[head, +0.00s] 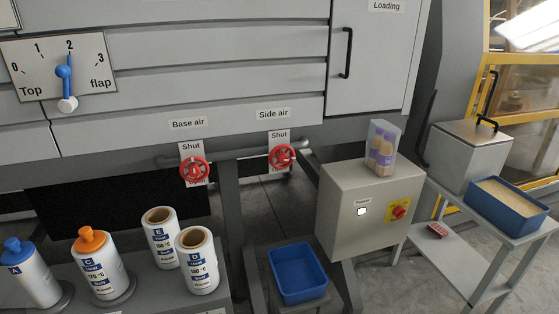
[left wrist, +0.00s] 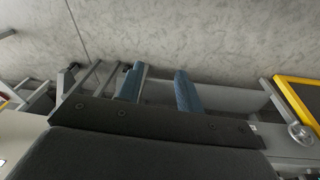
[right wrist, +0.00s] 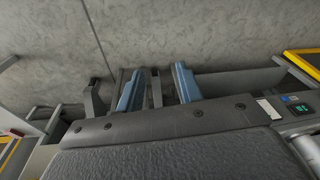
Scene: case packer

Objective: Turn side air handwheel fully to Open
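The side air handwheel (head: 282,157) is a red wheel on a horizontal pipe below the "Side air" label (head: 273,114). A plate behind it reads "Shut" above the wheel; the lower word is mostly hidden by the wheel. A similar red base air handwheel (head: 195,170) is to its left, with "Shut" above and "Open" partly covered below. Neither gripper shows in the head view. In the left wrist view my left gripper (left wrist: 158,88) has its two blue fingers apart with nothing between them. In the right wrist view my right gripper (right wrist: 157,90) also has its fingers apart and empty.
A grey control box (head: 365,212) with a red knob stands right of the wheels. A blue bin (head: 298,272) sits below. Several labelled containers (head: 105,265) stand at the lower left. A side table (head: 510,232) with a blue tray is at the right.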

